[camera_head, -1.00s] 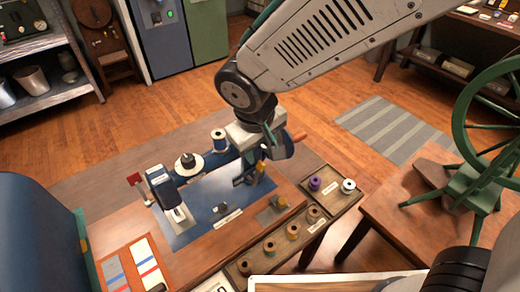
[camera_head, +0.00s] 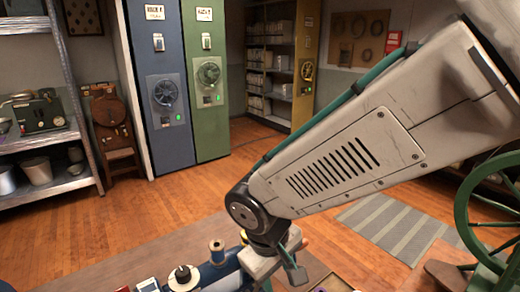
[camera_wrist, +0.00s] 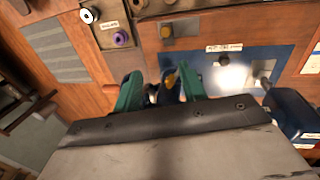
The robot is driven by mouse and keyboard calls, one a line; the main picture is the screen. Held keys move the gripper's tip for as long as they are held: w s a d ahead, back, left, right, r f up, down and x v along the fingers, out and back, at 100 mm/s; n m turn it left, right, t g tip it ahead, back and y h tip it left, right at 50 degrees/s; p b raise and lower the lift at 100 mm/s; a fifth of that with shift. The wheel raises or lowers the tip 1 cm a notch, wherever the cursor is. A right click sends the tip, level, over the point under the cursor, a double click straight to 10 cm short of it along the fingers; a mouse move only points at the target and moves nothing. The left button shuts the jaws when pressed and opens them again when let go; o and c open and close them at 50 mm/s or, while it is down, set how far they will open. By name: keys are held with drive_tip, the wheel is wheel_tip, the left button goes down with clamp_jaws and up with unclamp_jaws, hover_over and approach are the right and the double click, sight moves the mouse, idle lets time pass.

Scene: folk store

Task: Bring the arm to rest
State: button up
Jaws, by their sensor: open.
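My arm reaches down from the upper right in the head view to my gripper (camera_head: 288,268), low in the picture over the work table. Its fingertips are hard to see there. In the wrist view the two teal fingers of my gripper (camera_wrist: 160,85) stand apart. A dark piece with a yellow-gold top (camera_wrist: 171,80) shows between them. Whether the fingers touch it cannot be told. The blue mat (camera_wrist: 228,78) lies under and to the right of the fingers. A dark blue machine (camera_wrist: 292,108) stands at the right.
A green wheel (camera_head: 468,215) stands at the right. Open floor (camera_head: 250,180) lies beyond the table.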

drive_tip(key=s+d+r+m+y, duration=0.1)
drive_tip(key=s+d+r+m, duration=0.3)
drive_tip(key=d, duration=0.7)
drive_tip(key=s+d+r+m+y, duration=0.1)
drive_tip(key=s+d+r+m, duration=0.3)
drive_tip(key=s+d+r, duration=0.3)
drive_tip(key=d+r, duration=0.1)
drive_tip(key=d, duration=0.4)
drive_tip(key=shift+s+d+r, duration=0.15)
drive_tip(key=shift+s+d, duration=0.05)
